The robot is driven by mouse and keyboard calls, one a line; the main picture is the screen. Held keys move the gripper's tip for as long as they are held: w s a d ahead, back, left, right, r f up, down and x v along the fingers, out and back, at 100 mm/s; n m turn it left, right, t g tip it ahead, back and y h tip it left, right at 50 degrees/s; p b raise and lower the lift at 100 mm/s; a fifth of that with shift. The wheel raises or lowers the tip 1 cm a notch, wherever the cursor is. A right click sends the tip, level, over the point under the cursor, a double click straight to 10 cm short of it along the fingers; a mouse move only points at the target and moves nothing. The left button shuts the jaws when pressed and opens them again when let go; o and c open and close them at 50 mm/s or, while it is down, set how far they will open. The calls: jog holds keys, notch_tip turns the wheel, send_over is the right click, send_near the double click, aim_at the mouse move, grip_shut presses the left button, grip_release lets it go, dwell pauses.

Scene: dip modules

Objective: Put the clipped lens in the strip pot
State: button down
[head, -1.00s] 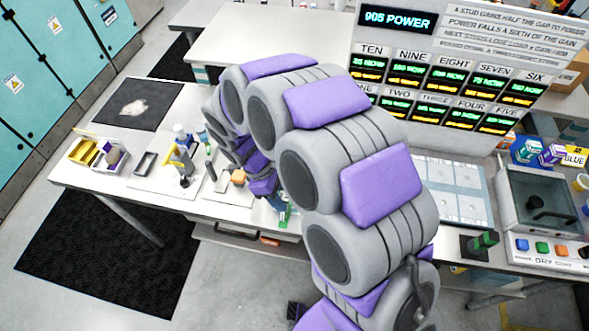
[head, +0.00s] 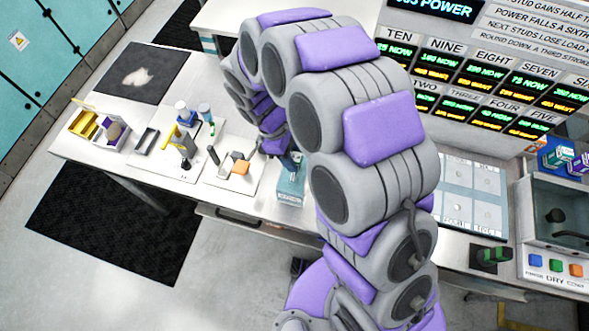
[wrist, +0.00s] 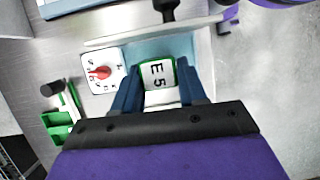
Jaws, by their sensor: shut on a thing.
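My gripper (wrist: 158,78) has its two blue fingers on either side of a white, green-edged block (wrist: 157,74) marked "E 5", and is shut on it. I cannot tell from its face whether this is the clipped lens. Beyond the block is a pale blue surface with a white rim (wrist: 203,60). In the head view my gripper (head: 290,160) is low over the bench, by a teal, white-labelled box (head: 290,188). The block is not clear there. I cannot tell which container is the strip pot.
A white dial with a red pointer (wrist: 103,72) is beside the block. A yellow tray (head: 84,123), a small dark tray (head: 146,140), an orange block (head: 240,167) and upright tools (head: 187,150) are on the bench. A display board (head: 470,75) stands behind at right.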

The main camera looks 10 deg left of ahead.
notch_tip(320, 180, down, 7)
jog(key=shift+f, duration=0.15)
dwell(0.4)
jog(key=c, duration=0.6)
grip_release()
jog(key=shift+a, duration=0.25)
jog(key=shift+d, duration=0.15)
